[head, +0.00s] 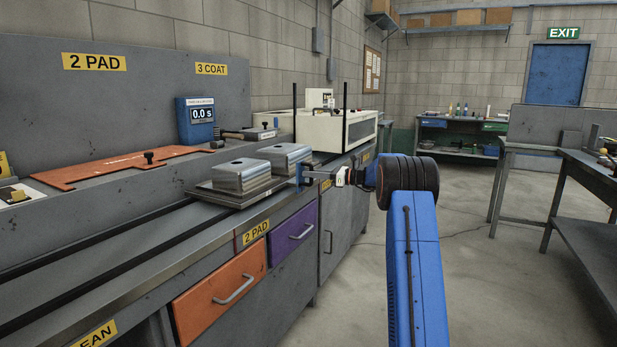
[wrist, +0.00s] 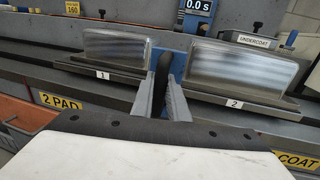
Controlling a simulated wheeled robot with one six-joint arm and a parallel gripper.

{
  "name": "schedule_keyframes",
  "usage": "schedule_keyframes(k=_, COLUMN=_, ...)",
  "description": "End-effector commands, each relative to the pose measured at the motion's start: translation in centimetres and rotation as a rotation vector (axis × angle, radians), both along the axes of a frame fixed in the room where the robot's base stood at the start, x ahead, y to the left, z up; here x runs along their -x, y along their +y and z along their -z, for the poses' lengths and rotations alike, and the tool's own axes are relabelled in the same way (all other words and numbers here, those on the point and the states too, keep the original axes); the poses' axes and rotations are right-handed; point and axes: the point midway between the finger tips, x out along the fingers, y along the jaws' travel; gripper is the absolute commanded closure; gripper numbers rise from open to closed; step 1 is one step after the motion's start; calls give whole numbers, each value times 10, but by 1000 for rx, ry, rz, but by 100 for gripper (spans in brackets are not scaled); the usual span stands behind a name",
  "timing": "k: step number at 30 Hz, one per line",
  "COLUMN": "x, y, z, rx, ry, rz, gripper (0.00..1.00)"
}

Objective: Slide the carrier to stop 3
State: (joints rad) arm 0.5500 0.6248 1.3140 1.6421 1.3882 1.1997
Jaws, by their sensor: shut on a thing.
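The carrier is a dark plate (head: 225,198) on the bench rail with two bright metal blocks (head: 240,176) on top. In the wrist view its front edge (wrist: 128,83) carries labels 1 and 2. My gripper (wrist: 165,100) is shut on the carrier's dark upright handle (wrist: 163,72), between the blocks. The carrier stands between the front "2 PAD" label (head: 256,232) and the "COAT" label (wrist: 297,160). The wall sign "3 COAT" (head: 211,69) is behind, farther along the bench.
The rail (head: 120,252) runs bare along the bench on the near side. Behind it are an orange plate (head: 130,165), a blue timer reading 0.0 s (head: 197,121) and a white machine (head: 325,130). An orange drawer (head: 220,297) and purple drawer (head: 292,236) are below.

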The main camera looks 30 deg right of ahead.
Motion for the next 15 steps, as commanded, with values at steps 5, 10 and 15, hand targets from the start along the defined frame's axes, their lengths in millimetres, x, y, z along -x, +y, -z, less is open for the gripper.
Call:
schedule_keyframes(k=5, x=-1, y=-1, z=0, rx=0, ry=0, rz=0, gripper=100)
schedule_keyframes(k=10, x=-1, y=-1, z=0, rx=0, ry=0, rz=0, gripper=100)
schedule_keyframes(k=15, x=-1, y=-1, z=0, rx=0, ry=0, rz=0, gripper=68)
